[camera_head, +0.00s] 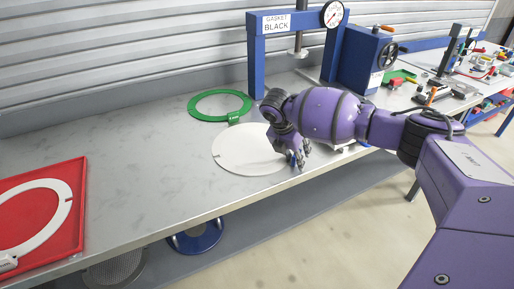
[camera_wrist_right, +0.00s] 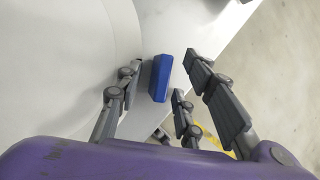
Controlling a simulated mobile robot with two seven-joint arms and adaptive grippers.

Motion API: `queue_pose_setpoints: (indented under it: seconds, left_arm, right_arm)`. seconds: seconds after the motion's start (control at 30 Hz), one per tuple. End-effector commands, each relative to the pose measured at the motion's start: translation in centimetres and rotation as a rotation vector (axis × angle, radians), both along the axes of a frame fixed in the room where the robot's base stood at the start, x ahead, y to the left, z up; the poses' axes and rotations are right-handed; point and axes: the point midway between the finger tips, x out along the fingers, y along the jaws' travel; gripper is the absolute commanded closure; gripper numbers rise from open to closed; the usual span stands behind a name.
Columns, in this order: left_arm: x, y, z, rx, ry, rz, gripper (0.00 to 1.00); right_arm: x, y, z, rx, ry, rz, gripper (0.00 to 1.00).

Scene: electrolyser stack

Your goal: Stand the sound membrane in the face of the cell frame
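A plain white disc (camera_head: 240,150), which looks like a membrane, lies flat on the grey bench near its front edge. It also fills the left of the right wrist view (camera_wrist_right: 60,65). A small blue block (camera_wrist_right: 160,78) sits at the disc's right edge; I cannot tell whether it is joined to it. My right gripper (camera_head: 296,158) is low over that edge. Its fingers (camera_wrist_right: 163,90) are spread, with the block between them and gaps on both sides. My left gripper is out of view. I cannot identify the cell frame for certain.
A green ring (camera_head: 193,107) with a tab lies behind the disc. A red tray (camera_head: 78,200) holding a white ring (camera_head: 62,215) is at left. A blue press (camera_head: 257,65) labelled "GASKET BLACK" stands behind. A blue ringed part (camera_head: 195,240) is below the bench. The bench's left middle is clear.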

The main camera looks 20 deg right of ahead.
Motion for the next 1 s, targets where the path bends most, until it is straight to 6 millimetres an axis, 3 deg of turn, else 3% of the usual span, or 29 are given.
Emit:
queue_pose_setpoints:
  seconds: [0.03, 0.3, 0.73, 1.0]
  left_arm:
    - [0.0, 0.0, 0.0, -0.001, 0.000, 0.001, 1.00]
    - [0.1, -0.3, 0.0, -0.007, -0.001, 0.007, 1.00]
    - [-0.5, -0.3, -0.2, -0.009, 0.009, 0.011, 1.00]
    - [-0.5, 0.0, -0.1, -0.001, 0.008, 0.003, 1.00]
  right_arm:
    - [0.0, 0.0, 0.0, 0.000, 0.000, 0.000, 0.65]
    - [0.0, 0.1, 0.0, 0.000, 0.000, 0.000, 1.00]
    - [0.0, 0.1, 0.3, 0.001, 0.001, 0.001, 1.00]
    - [0.0, 0.0, 3.3, -0.001, -0.001, 0.000, 1.00]
